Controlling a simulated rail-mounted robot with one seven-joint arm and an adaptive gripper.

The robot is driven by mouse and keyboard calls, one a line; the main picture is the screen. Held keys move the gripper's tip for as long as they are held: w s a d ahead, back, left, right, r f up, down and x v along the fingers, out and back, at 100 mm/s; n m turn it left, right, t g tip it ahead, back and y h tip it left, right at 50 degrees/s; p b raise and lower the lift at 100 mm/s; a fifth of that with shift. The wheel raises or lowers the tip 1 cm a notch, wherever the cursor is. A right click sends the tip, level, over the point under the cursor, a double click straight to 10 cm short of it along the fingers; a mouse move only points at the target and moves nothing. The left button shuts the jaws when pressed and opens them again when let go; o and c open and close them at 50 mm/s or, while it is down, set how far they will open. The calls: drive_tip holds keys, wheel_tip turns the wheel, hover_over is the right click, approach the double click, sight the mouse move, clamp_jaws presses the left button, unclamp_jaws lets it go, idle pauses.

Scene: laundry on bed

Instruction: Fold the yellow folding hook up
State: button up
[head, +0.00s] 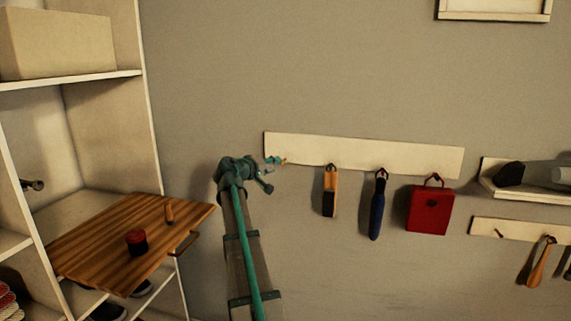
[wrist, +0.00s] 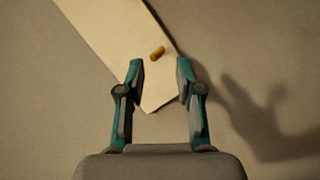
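The yellow folding hook (wrist: 157,53) is a small stub on the cream hook board, just beyond and between my fingertips in the wrist view. In the head view it is a tiny orange-yellow spot (head: 284,161) near the board's left end, beside my fingertips. My gripper (wrist: 159,66) is open, with its two teal and grey fingers apart and nothing between them. In the head view my gripper (head: 275,160) is at the left end of the board. I cannot tell whether it touches the hook.
The hook board (head: 400,158) also holds a brush (head: 330,192), a blue-handled item (head: 377,208) and a red bag (head: 430,209). A wooden board (head: 100,240) with a dark red jar (head: 137,242) juts from the left shelf. A small shelf (head: 520,190) is at right.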

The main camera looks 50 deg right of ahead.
sight(282, 164)
drive_tip(key=p+x, duration=0.2)
drive_tip(key=x, duration=0.6)
drive_tip(key=shift+d+f, duration=0.1)
drive_tip(key=shift+d, duration=0.25)
clamp_jaws()
